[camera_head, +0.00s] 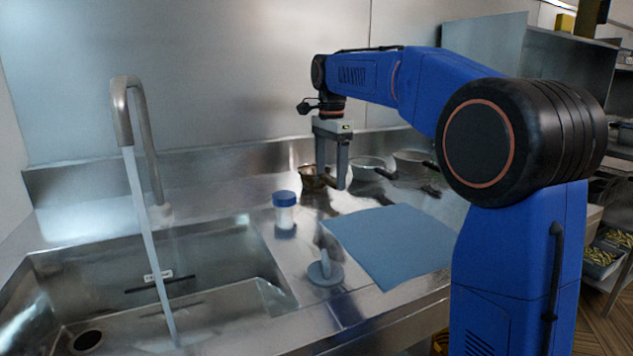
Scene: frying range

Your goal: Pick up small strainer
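Three small round vessels with handles stand in a row on the steel counter by the back wall. The leftmost is a brownish one (308,184), the middle one (366,165) is silvery with a dark handle, and the right one (412,158) is similar. They look like strainers or small pans; I cannot tell which is the small strainer. My gripper (331,180) points down with its fingers apart, at the leftmost vessel. The handle of this vessel shows between or just behind the fingers, which partly hide it; contact cannot be told.
A sink with a tall faucet (122,110) is at left. A white jar with a blue lid (285,212), a grey round-based object (325,272) and a blue-grey mat (390,245) lie on the counter in front. Shelves stand at right.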

